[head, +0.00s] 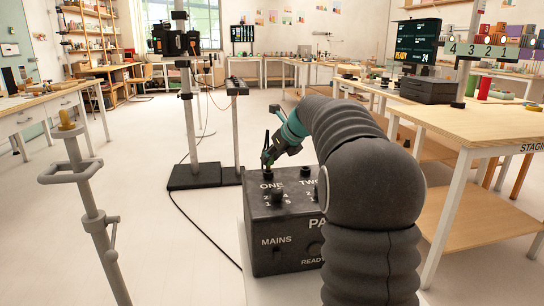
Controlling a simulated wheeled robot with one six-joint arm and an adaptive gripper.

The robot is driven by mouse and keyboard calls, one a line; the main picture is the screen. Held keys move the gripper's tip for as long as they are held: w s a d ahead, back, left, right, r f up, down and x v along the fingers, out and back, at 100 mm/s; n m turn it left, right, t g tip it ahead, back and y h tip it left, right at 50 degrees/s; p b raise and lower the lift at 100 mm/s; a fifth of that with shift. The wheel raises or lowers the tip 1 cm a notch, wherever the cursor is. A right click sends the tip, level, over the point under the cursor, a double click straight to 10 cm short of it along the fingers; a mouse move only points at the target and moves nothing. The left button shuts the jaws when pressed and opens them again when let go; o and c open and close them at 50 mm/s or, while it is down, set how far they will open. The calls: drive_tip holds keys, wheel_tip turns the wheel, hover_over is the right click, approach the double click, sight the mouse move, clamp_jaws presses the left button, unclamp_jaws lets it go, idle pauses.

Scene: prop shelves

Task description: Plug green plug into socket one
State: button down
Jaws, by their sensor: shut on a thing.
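A dark control box (262,220) stands low in the middle of the head view, with sockets marked ONE and TWO along its top. Socket one (267,173) is a dark round fitting above the word ONE. Socket two (305,172) is to its right, partly beside my arm. My gripper (268,156) is directly above socket one, shut on the green plug, which is small and mostly hidden by the fingers. I cannot tell whether the plug is inside the socket or just over it.
My arm covers the box's right side. A wooden table (490,125) marked STAGING stands at right. A metal stand (92,215) is at near left. A black-based post (190,175) stands behind the box, and a black cable (195,235) runs along the floor.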

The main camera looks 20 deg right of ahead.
drive_tip(key=shift+f, duration=1.25)
idle(3.1)
drive_tip(key=c, duration=0.8)
unclamp_jaws()
drive_tip(key=v, duration=1.2)
drive_tip(key=shift+r, duration=0.1)
